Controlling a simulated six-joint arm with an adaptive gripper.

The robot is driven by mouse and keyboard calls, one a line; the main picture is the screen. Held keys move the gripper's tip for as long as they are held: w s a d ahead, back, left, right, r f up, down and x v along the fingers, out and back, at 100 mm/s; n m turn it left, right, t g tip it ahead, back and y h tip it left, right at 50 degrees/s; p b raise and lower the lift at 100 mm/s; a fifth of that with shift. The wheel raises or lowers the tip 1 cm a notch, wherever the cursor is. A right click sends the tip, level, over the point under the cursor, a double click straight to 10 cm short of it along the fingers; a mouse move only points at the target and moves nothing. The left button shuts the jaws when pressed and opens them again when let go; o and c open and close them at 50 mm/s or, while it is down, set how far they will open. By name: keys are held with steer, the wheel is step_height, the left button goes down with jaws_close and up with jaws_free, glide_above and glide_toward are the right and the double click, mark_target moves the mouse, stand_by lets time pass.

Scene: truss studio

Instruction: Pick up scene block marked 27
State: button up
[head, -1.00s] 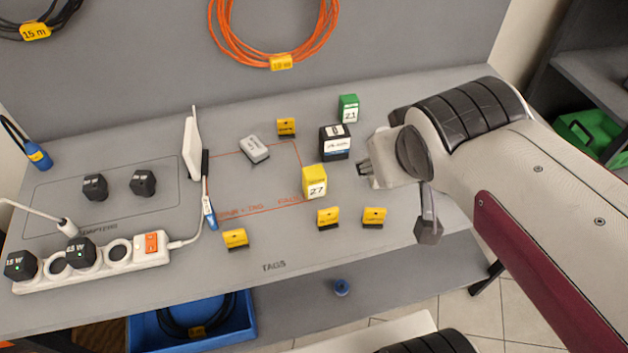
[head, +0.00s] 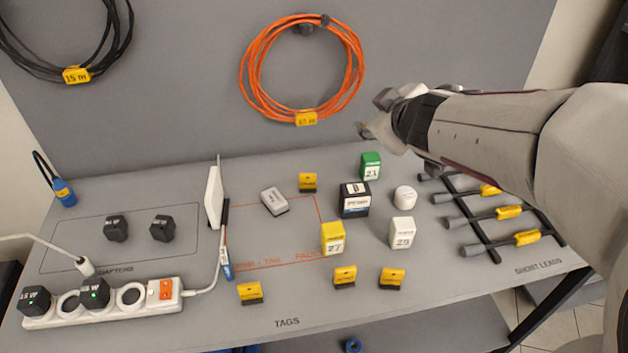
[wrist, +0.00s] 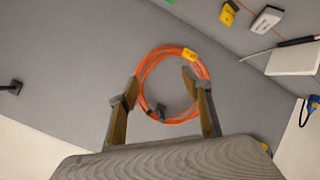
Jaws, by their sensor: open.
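The yellow block marked 27 (head: 332,240) stands upright on the grey table, at the right edge of the outlined orange area. My gripper (head: 372,112) is raised above the back of the table, in front of the back panel, up and to the right of the block and well apart from it. In the wrist view my gripper (wrist: 161,92) has its two fingers spread with nothing between them; the orange cable coil shows behind them. Block 27 is not seen in the wrist view.
A white block marked 29 (head: 402,233), a black box (head: 354,199), a green block marked 21 (head: 370,166) and a white round piece (head: 405,197) stand close to the right. Yellow tags (head: 345,277) lie in front. An orange cable coil (head: 247,85) hangs behind.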

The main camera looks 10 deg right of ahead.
steer(key=w+a+f+n+g+y, duration=0.1)
steer(key=w+a+f+n+y, duration=0.25)
steer(key=f, duration=0.25)
steer(key=n+g+y, duration=0.5)
steer(key=g, duration=0.4)
glide_toward(322, 239)
steer(key=shift+w+a+f, duration=0.35)
steer(key=shift+a, duration=0.25)
steer(key=shift+w+a+f, duration=0.35)
steer(key=shift+w+a, duration=0.05)
steer(key=shift+a, duration=0.2)
steer(key=shift+s+f+g, duration=0.35)
steer(key=shift+s+g, duration=0.05)
steer(key=shift+s, duration=0.2)
steer(key=shift+x, duration=1.2)
steer(key=shift+w+f, duration=0.1)
steer(key=shift+w+x, duration=0.15)
steer(key=shift+x, duration=1.1)
steer(key=shift+w+x, duration=0.1)
steer(key=shift+x, duration=1.2)
steer(key=shift+d, duration=0.15)
steer(key=shift+c, duration=0.5)
